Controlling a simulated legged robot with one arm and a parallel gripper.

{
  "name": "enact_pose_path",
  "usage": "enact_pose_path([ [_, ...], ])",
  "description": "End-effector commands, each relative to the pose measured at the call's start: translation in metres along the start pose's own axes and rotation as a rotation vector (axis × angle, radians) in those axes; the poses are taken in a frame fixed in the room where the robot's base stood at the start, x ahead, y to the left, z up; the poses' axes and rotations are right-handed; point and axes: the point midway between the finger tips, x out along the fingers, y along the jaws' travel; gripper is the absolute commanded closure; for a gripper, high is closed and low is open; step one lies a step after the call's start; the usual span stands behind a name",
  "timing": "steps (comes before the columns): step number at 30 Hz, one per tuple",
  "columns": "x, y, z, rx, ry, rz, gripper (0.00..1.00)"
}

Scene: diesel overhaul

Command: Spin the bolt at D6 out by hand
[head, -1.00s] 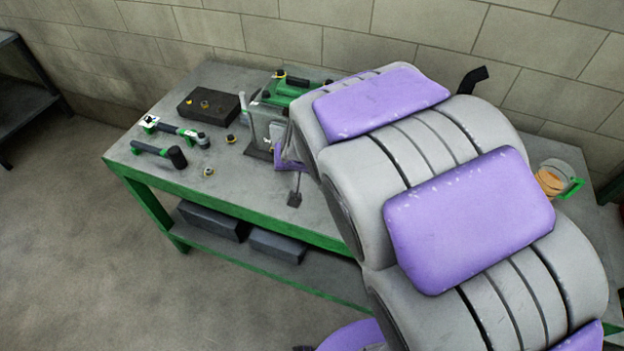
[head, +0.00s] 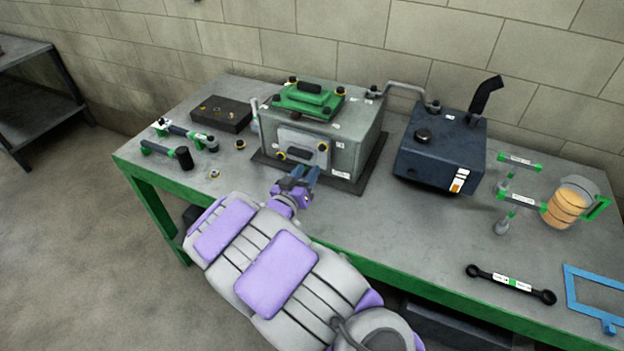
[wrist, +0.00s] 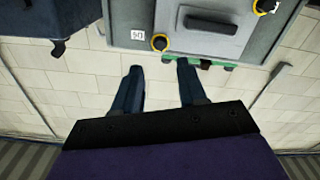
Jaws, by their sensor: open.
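The grey engine block (head: 347,150) stands on the bench with a plate (head: 302,141) on its front face. Yellow-ringed dark bolts sit at the plate's edge, one at the lower left (head: 281,156) and one at the right (head: 322,147). My gripper (head: 306,173) is open and empty in front of the plate, fingers pointing at the block. In the wrist view, which looks upside down, one yellow-ringed bolt (wrist: 159,42) lies beyond the gap between my open fingers (wrist: 159,68), apart from them. A small label (wrist: 137,34) is beside it; I cannot read it surely as D6.
A green cover (head: 309,98) tops the block. A dark blue tank (head: 440,152) stands to its right, joined by a pipe. Hand tools (head: 168,152) and a dark tray (head: 221,114) lie at left. A wrench (head: 511,282), jug (head: 570,205) and blue frame (head: 594,290) are at right.

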Motion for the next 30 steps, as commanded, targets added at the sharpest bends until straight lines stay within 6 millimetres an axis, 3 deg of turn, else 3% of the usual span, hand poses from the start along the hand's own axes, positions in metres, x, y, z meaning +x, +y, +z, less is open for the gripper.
enact_pose_path([
  [30, 0.086, 0.002, -0.002, 0.001, 0.003, 0.001, 0.58],
])
